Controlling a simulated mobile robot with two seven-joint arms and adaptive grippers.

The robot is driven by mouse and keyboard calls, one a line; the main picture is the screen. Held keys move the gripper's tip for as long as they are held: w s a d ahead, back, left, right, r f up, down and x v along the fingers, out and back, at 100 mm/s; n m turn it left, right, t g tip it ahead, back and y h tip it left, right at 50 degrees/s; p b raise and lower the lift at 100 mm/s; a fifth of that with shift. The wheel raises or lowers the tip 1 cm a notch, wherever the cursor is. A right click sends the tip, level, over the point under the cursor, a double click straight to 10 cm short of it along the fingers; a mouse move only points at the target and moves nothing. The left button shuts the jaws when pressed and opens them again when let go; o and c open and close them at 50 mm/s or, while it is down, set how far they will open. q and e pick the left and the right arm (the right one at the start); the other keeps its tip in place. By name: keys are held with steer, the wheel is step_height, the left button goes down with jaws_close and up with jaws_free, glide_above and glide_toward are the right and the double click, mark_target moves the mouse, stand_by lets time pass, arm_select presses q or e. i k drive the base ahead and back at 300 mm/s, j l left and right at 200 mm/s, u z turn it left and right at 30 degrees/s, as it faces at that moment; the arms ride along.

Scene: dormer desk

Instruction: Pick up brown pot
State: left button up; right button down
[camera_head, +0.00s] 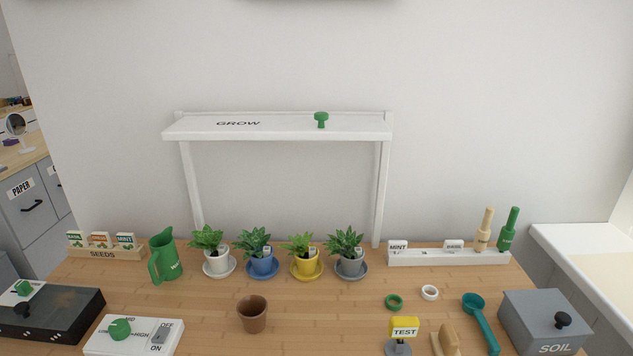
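The brown pot (253,318) stands upright on the wooden desk, left of centre and near the front of the view. Its open top faces up, and nothing touches it. Neither of my grippers shows in the head view.
Behind the pot stand several potted plants on saucers, one in a blue pot (262,264). A green watering jug (165,258) is back left, and a white switch box (135,337) is front left. A yellow TEST sign (404,328) and teal scoop (479,318) are right. The desk around the pot is clear.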

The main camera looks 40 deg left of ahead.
mark_target(252, 310)
steer(key=u, duration=1.65)
